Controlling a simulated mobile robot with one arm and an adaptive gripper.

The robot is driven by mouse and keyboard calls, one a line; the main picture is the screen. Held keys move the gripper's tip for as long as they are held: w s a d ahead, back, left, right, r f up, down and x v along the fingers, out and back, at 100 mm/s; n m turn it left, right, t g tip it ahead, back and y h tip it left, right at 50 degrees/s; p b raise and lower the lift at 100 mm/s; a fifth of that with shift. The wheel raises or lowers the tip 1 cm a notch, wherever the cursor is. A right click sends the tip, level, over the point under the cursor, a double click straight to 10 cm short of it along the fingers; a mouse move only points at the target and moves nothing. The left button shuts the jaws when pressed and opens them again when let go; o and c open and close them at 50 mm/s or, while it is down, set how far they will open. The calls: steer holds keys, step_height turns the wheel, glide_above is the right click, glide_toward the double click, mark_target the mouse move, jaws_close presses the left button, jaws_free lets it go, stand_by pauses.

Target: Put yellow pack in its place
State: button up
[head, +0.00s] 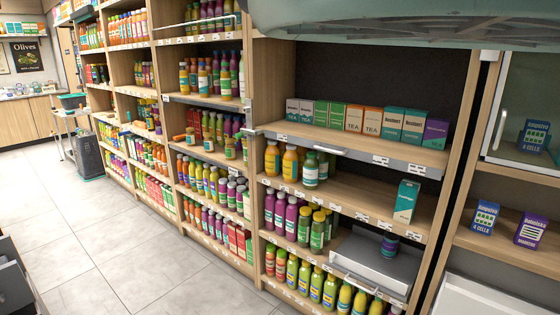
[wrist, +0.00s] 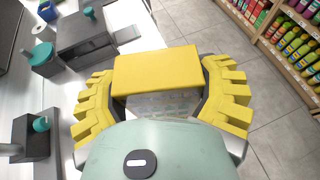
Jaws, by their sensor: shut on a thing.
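The yellow pack (wrist: 157,68) is a plain yellow box in the wrist view. My gripper (wrist: 160,80) has its toothed yellow fingers closed on both sides of the pack. The head view shows neither the gripper nor the pack. In the head view, a row of tea boxes (head: 372,120) stands upright on a wooden shelf at the right: grey, green, orange, teal and purple. No yellow box is visible in that row. Bare shelf surface lies in front of the row.
A lone teal box (head: 405,202) stands on the shelf below, near bottles (head: 290,163). Blue and purple boxes (head: 484,217) stand at far right. The wrist view shows a white counter with dark devices (wrist: 85,38) at left and open tiled floor (wrist: 195,25).

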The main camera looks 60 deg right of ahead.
steer(key=w+d+r+m+g+h+p, duration=0.25)
steer(key=w+d+r+p, duration=0.25)
steer(key=w+d, duration=0.5)
steer(key=w+d+r+m+g+h+p, duration=0.1)
steer(key=w+d+r+m+h+p, duration=0.3)
steer(key=w+d, duration=0.55)
step_height(320, 180, up, 33)
steer(key=p, duration=3.7)
steer(key=shift+s+y+p, duration=0.25)
steer(key=shift+y+p, duration=0.1)
